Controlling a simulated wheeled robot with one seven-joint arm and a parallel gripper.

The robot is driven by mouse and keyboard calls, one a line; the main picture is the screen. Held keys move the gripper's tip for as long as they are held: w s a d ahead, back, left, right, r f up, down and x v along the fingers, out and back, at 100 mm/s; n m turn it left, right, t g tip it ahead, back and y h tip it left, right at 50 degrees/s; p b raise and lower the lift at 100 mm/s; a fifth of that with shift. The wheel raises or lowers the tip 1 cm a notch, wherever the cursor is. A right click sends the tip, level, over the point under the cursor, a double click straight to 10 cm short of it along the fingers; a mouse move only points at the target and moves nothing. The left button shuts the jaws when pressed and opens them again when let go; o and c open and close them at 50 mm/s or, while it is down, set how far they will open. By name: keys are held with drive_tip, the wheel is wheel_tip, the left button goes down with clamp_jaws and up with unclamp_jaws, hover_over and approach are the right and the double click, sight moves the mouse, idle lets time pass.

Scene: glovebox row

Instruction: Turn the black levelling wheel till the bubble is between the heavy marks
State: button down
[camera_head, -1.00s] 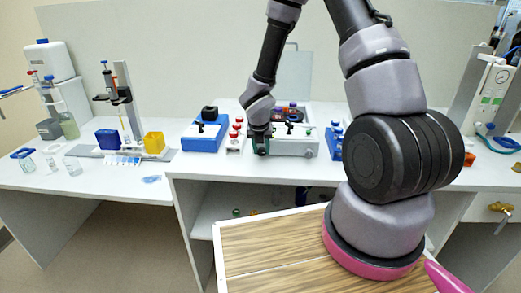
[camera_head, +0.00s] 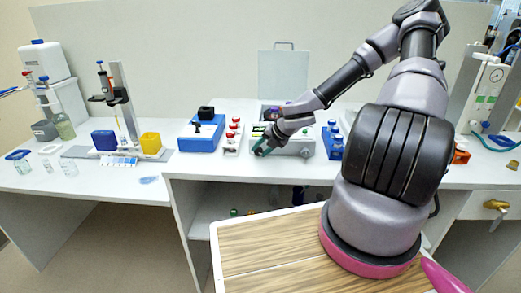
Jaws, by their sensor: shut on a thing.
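A pale grey instrument box (camera_head: 298,147) sits near the front edge of the middle bench, with a small greenish patch (camera_head: 258,130) at its left. My gripper (camera_head: 262,149) reaches down from the right, tilted, to the box's front left. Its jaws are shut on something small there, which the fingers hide. It is at the place of the black levelling wheel, but I cannot make out the wheel itself. The bubble and the heavy marks are too small to read in this view.
A blue device (camera_head: 199,138) with a black top and a rack of red-capped tubes (camera_head: 233,135) stand just left. A blue rack (camera_head: 333,143) stands close on the right. A grey upright panel (camera_head: 283,75) is behind. Bare bench (camera_head: 205,165) lies in front.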

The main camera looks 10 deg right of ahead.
drive_tip(key=shift+d+f+m+t+y, duration=0.15)
drive_tip(key=shift+t+y, duration=0.1)
drive_tip(key=shift+y, duration=0.2)
drive_tip(key=shift+r+m+t+y, duration=0.1)
drive_tip(key=shift+t+y, duration=0.1)
drive_tip(key=shift+y, duration=0.3)
drive_tip(key=shift+d+f+m+t+y, duration=0.15)
drive_tip(key=shift+t+y, duration=0.1)
drive_tip(key=shift+y, duration=0.2)
drive_tip(key=shift+s+f+m+t+y, duration=0.15)
drive_tip(key=shift+m+t+y, duration=0.4)
drive_tip(key=shift+y, duration=0.85)
drive_tip(key=shift+f, duration=0.1)
drive_tip(key=c, duration=0.5)
unclamp_jaws()
drive_tip(key=shift+f, duration=0.1)
drive_tip(key=shift+n, duration=0.25)
drive_tip(key=shift+a+r+n+g+h, duration=0.1)
drive_tip(key=shift+r+n+g+h, duration=0.15)
drive_tip(key=shift+h, duration=0.45)
drive_tip(key=shift+d+n+g+h, duration=0.15)
drive_tip(key=shift+g+h, duration=0.15)
drive_tip(key=shift+h, duration=0.4)
drive_tip(key=shift+a+r+n+g+h, duration=0.2)
drive_tip(key=shift+g+h, duration=0.1)
drive_tip(key=shift+h, duration=0.7)
